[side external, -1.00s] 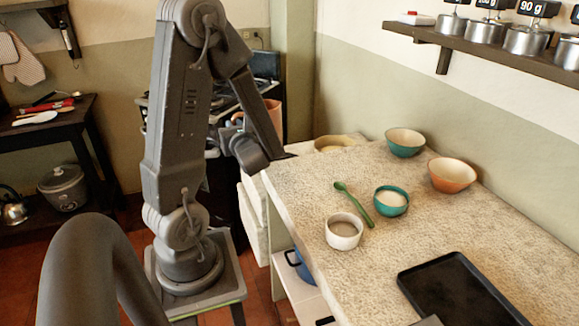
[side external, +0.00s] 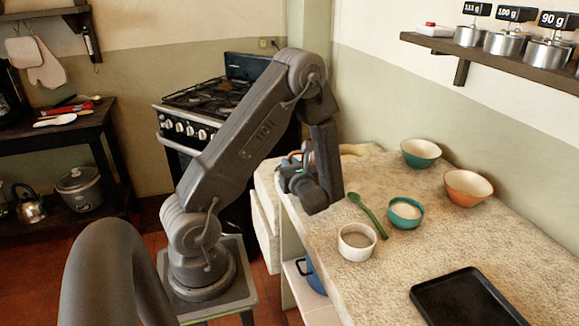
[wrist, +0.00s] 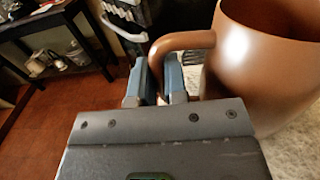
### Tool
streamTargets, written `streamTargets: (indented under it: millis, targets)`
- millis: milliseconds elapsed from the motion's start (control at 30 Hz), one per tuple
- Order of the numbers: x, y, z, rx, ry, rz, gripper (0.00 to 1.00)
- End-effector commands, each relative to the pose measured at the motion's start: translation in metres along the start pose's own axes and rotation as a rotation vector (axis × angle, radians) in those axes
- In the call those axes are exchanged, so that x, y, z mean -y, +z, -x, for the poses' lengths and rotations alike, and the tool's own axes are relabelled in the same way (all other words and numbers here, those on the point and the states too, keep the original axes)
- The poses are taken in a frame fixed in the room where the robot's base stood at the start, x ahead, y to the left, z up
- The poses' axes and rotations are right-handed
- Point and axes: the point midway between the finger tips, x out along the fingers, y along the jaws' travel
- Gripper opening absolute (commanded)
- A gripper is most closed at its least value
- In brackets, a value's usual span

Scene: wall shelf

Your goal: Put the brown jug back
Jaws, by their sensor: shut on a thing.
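The brown jug (wrist: 270,65) fills the upper right of the wrist view, with its open rim at the top. Its handle (wrist: 185,42) reaches left from the jug body and curves down between the fingers of my gripper (wrist: 157,82). My gripper is shut on this handle. In the side external view my gripper (side external: 291,172) is at the counter's left end. The jug is mostly hidden there behind my forearm. I cannot tell whether its base touches anything.
The speckled counter (side external: 340,285) holds a white cup (side external: 356,241), a green spoon (side external: 368,214), several bowls including an orange one (side external: 467,187), and a black tray (side external: 468,300). A wall shelf (side external: 440,46) with labelled tins is above. A stove (side external: 205,100) stands behind.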

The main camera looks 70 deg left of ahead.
Motion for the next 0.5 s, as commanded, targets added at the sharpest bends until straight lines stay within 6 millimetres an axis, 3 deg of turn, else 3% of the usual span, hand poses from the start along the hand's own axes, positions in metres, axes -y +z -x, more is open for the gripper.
streamTargets:
  millis: [400,433,500]
  targets:
    - [0.0002,-0.0045,-0.0002,0.003,0.000,0.003,0.00]
    - [-0.0002,-0.0057,-0.0001,0.000,0.000,0.000,0.14]
    - [-0.0002,-0.0053,-0.0001,0.001,0.000,0.000,0.21]
